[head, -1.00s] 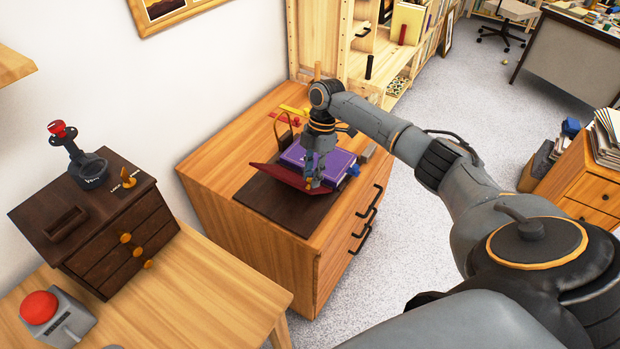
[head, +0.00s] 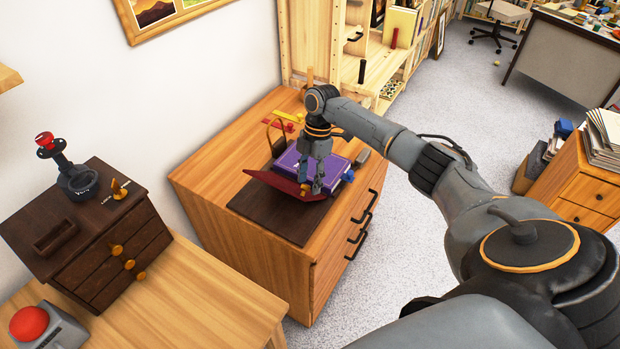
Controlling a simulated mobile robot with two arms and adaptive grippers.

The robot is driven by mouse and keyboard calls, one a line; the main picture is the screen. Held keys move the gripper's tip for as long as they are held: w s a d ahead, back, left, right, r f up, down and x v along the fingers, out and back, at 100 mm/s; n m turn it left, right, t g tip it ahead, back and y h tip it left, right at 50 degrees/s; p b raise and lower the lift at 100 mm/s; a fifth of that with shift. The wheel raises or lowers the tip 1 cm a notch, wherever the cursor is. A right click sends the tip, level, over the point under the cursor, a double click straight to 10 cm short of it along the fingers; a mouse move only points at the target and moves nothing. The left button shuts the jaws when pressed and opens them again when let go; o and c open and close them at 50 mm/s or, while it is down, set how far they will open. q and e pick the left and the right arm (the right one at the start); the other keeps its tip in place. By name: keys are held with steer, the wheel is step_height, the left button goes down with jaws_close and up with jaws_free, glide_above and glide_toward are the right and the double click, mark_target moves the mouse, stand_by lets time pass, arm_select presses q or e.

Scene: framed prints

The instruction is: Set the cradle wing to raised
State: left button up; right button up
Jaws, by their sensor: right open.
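A book cradle with a dark red wing (head: 272,181) stands on a dark brown board (head: 262,211) on top of the wooden drawer cabinet. The wing is the long red panel along the near side of a purple book (head: 288,160); it looks tilted, but its exact angle is hard to tell. My right gripper (head: 312,190) points down at the right end of the wing, with its open fingers close to a small yellow-orange piece there. I cannot tell whether they touch it. My left gripper is not in view.
A dark drawer box (head: 118,262) with a black and red lever device (head: 77,178) stands on the lower table at left, near a red push button (head: 29,323). Yellow and red items lie behind the book. The cabinet top's left part is clear.

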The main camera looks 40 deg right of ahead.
steer(key=shift+a+r, duration=0.1)
steer(key=shift+r, duration=0.25)
steer(key=v, duration=1.1)
steer(key=shift+d, duration=0.3)
